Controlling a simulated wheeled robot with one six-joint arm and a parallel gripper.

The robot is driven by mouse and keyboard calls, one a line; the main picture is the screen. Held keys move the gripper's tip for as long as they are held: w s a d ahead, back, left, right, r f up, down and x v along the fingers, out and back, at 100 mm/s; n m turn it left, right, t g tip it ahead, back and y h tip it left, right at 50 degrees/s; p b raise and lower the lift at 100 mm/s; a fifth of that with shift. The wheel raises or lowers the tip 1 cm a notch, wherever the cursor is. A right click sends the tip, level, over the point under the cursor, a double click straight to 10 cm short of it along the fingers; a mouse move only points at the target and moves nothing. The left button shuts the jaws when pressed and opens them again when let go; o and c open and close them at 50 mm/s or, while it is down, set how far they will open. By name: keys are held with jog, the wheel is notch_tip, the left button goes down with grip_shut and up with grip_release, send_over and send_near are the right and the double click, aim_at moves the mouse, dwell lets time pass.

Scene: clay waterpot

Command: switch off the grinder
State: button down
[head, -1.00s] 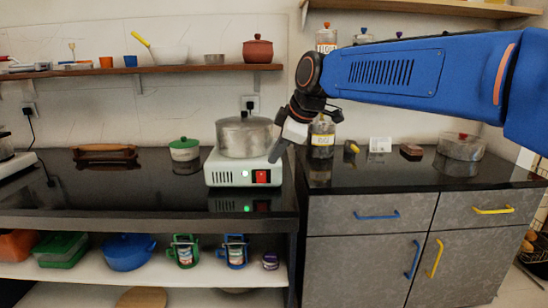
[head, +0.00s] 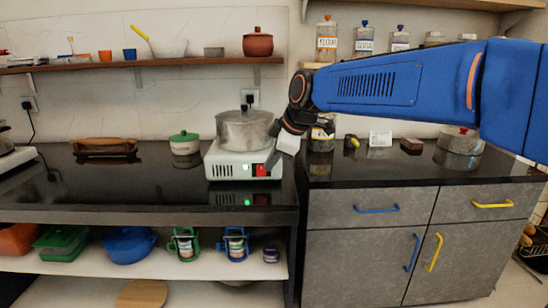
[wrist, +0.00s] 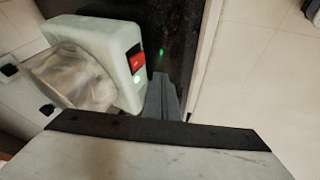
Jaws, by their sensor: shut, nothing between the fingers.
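The grinder (head: 226,161) is a pale box on the black counter with a steel vessel (head: 245,129) on top. Its red switch (head: 261,170) is on the front face at the right, with a lit green lamp beside it. My gripper (head: 271,168) is shut and empty, its tips just right of the switch and partly overlapping it in the head view. In the wrist view the closed fingers (wrist: 162,92) point past the red switch (wrist: 136,60), close beside it. The green lamp (wrist: 138,78) glows there too. I cannot tell whether the fingertips touch the switch.
A white pot with a green lid (head: 185,145) stands left of the grinder. A wooden rack (head: 105,148) is farther left. Jars and small items, including a white card (head: 380,138), stand on the right counter. The counter in front of the grinder is clear.

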aim_at(259, 172)
jog(key=x, duration=0.6)
jog(key=shift+f, duration=0.1)
jog(key=w, duration=0.2)
jog(key=shift+w+d, duration=0.1)
jog(key=shift+w, duration=0.15)
jog(key=shift+w+f, duration=0.15)
jog(key=shift+w, duration=0.55)
jog(key=shift+w+f, duration=0.15)
jog(key=shift+w, duration=0.05)
jog(key=shift+r, duration=0.9)
